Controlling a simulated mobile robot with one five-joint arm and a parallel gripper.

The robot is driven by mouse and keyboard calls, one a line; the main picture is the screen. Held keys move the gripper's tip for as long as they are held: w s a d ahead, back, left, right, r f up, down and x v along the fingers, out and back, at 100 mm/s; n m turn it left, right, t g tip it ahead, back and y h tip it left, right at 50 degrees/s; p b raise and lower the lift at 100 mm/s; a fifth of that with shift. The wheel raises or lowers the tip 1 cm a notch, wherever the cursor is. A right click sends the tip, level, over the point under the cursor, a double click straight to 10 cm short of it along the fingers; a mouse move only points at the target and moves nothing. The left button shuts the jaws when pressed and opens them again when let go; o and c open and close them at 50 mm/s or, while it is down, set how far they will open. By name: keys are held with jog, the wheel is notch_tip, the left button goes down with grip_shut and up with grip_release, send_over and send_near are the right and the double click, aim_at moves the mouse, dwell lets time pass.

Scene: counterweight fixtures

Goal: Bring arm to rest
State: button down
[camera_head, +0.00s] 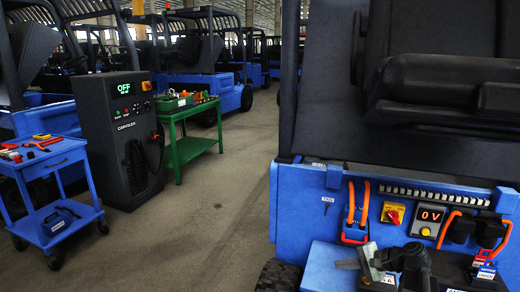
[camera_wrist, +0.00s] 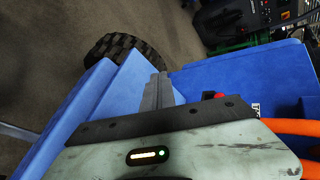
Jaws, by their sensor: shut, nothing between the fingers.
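My gripper (camera_head: 347,264) is at the lower right of the head view, low in front of the blue forklift (camera_head: 310,215). Its fingers point left and look closed together, with nothing held. In the wrist view my gripper (camera_wrist: 158,88) shows as two grey fingers pressed together beyond a pale, scuffed housing with a lit indicator. The fingers are over the blue bodywork (camera_wrist: 90,115); I cannot tell how far above it they are. My dark arm rises from the bottom edge of the head view and hides part of the forklift's rear.
A charger reading OFF (camera_head: 118,140), a green table (camera_head: 190,148) and a blue cart (camera_head: 50,165) stand left. The middle floor is clear.

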jog(key=s+a+f+n+g+h, duration=0.2)
jog(key=s+a+f+n, duration=0.1)
jog(key=a, duration=0.4)
jog(key=s+a+f+n+g+h, duration=0.2)
jog(key=s+a+f+n, duration=0.1)
jog(key=a, duration=0.3)
jog(key=s+a+f+n+g+h, duration=0.2)
jog(key=a+f+n, duration=0.15)
jog(key=a, duration=0.35)
jog(key=s+d+n+g+h, duration=0.1)
jog(key=s+d+h, duration=0.15)
jog(key=d, duration=0.45)
notch_tip(320, 180, up, 22)
jog(key=p, duration=2.2)
jog(key=shift+w+a+f, duration=0.15)
jog(key=shift+a+f, duration=0.05)
jog(key=shift+f, duration=0.05)
jog(key=shift+n, duration=0.25)
